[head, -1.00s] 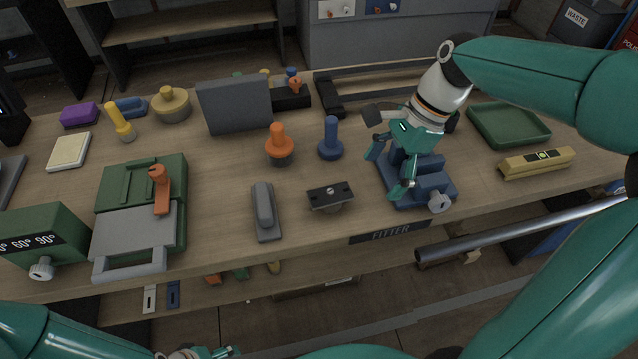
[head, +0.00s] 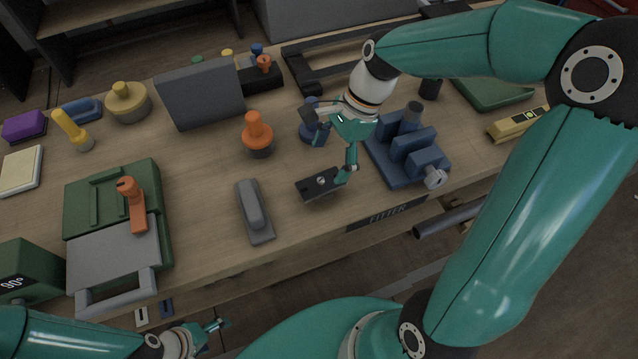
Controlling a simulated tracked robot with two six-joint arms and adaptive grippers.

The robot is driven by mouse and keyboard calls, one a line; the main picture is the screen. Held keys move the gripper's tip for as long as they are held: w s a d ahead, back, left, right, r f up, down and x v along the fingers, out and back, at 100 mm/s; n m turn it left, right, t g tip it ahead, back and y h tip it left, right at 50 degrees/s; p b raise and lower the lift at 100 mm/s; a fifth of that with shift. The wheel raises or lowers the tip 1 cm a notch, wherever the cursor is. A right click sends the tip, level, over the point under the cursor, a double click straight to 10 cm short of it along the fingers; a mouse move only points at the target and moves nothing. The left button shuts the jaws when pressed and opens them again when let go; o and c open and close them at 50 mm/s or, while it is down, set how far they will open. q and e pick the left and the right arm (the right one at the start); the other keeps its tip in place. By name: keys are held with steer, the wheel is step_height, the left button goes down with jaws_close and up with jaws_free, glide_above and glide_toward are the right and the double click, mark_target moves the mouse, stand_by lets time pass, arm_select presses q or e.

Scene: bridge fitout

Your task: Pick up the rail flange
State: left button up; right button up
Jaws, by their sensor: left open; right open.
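A small dark rectangular plate (head: 319,184) with a round silver centre and holes near its ends appears to be the rail flange. It sits slightly raised near the front of the wooden bench, above the FITTER label. My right gripper (head: 332,156) is open and empty over the bench, just behind and above the plate. One fingertip is close to the plate's right end; I cannot tell whether it touches. My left gripper (head: 217,328) is low at the bottom of the view, in front of the bench edge, open and empty.
A blue vise (head: 408,160) stands right of the plate. A blue knobbed piece (head: 312,133) is partly hidden behind my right gripper. An orange knobbed piece (head: 256,135) and a grey handled block (head: 254,212) stand to the left. A green case (head: 110,190) is further left.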

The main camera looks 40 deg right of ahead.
mark_target(323, 180)
steer(key=x, duration=0.2)
steer(key=shift+a+f, duration=0.2)
steer(key=shift+f, duration=0.15)
steer(key=shift+d+x, duration=0.2)
steer(key=shift+x, duration=1.1)
steer(key=shift+d+x, duration=0.15)
steer(key=shift+x, duration=1.15)
steer(key=shift+s+f, duration=0.15)
steer(key=shift+s, duration=0.05)
steer(key=c, duration=1.4)
